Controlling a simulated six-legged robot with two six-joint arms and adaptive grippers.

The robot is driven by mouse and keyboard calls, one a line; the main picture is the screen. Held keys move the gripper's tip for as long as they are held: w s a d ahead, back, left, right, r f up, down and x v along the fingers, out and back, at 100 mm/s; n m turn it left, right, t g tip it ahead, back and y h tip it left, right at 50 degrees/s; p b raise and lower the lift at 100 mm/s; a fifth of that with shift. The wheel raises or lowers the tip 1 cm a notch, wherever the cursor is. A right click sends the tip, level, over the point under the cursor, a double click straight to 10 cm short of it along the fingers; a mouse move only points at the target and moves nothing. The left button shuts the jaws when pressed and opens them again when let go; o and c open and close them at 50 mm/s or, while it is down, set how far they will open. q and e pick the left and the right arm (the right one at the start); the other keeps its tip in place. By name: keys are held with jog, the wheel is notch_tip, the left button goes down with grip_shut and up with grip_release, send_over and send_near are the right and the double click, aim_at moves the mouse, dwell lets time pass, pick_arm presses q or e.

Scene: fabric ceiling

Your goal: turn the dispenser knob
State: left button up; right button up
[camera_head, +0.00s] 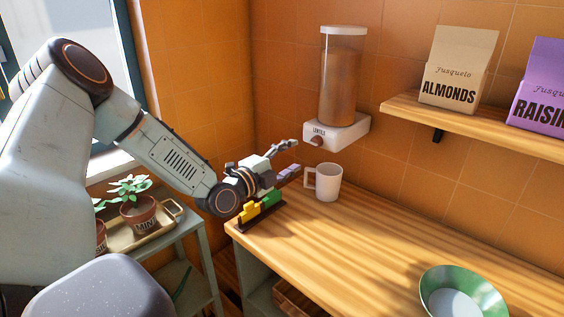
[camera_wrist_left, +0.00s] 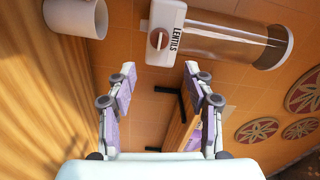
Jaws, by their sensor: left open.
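The lentil dispenser (camera_head: 342,85) is a clear cylinder with a white lid and a white base on the tiled wall. Its reddish-brown round knob (camera_head: 317,140) is on the front of the base, beside the LENTILS label. In the left wrist view the knob (camera_wrist_left: 158,40) lies ahead of the fingertips, roughly centred between them. My left gripper (camera_head: 294,158) is open and empty, just left of the knob and apart from it. Its two fingers (camera_wrist_left: 159,72) are spread wide in the wrist view. My right gripper is not in view.
A white mug (camera_head: 328,183) stands on the wooden counter (camera_head: 350,240) below the dispenser. A shelf (camera_head: 480,125) with almonds and raisins bags is at right. A green bowl (camera_head: 462,293) is at front right. Yellow and green items (camera_head: 258,209) lie under my left wrist.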

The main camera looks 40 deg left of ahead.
pick_arm(q)
jog(key=shift+s+a, duration=0.1)
jog(key=shift+s, duration=1.15)
jog(key=shift+f, duration=0.1)
